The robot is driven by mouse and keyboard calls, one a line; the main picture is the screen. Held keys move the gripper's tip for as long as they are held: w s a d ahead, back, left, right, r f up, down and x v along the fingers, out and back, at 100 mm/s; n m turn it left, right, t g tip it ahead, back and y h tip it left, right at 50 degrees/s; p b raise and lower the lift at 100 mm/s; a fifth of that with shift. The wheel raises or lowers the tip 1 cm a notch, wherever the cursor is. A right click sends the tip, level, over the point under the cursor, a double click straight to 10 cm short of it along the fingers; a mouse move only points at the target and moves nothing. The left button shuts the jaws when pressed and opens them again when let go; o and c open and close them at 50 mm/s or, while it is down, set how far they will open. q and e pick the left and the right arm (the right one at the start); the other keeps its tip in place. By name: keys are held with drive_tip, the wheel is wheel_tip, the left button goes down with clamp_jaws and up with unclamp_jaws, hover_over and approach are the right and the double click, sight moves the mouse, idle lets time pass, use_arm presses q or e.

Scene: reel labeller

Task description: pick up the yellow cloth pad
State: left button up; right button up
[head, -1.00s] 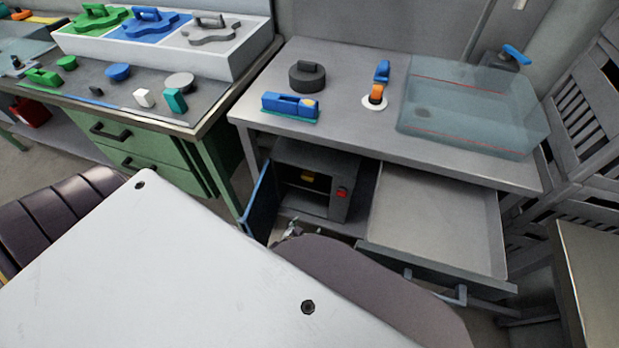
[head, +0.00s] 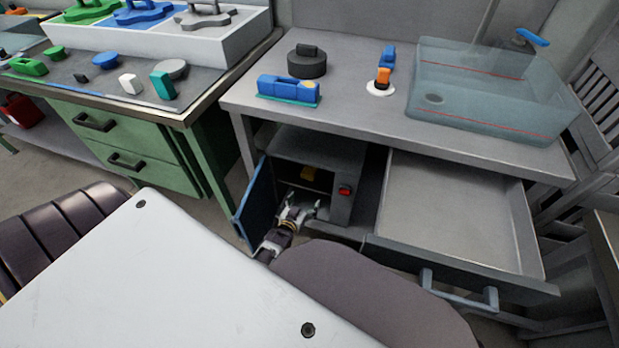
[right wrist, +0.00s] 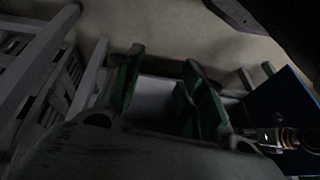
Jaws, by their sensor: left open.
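My left gripper (head: 301,211) is open and empty, just in front of and below that opening, apart from the pad. Most of the pad's outline is lost in shadow. In the right wrist view my right gripper (right wrist: 160,90) shows two green-padded fingers held apart with nothing between them. The right gripper is not seen in the head view.
A blue door (head: 254,205) stands open left of my left gripper. An open, empty drawer (head: 455,215) juts out to the right. A red button (head: 345,190) is on the box front. The benchtop holds a clear bin (head: 490,90) and several small items.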

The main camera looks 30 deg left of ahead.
sight(309, 172)
use_arm(q)
drive_tip(key=shift+n+t+y, duration=0.4)
drive_tip(key=shift+t+y, duration=0.1)
drive_tip(key=shift+t, duration=0.3)
drive_tip(key=shift+w+a+r+b, duration=0.6)
drive_tip(key=shift+a+b, duration=0.25)
drive_tip(key=shift+b, duration=0.3)
drive_tip(key=shift+w+a+r+b, duration=0.35)
drive_tip(key=shift+a+r+b, duration=0.4)
drive_tip(key=shift+b, duration=0.35)
use_arm(e)
drive_tip(key=shift+s+a+r, duration=0.1)
drive_tip(key=shift+a+r, duration=0.05)
drive_tip(key=shift+r, duration=0.65)
drive_tip(key=shift+s+a+r, duration=0.1)
drive_tip(key=shift+r, duration=0.65)
use_arm(q)
drive_tip(key=shift+w+f, duration=0.1)
use_arm(e)
drive_tip(key=shift+f, duration=0.1)
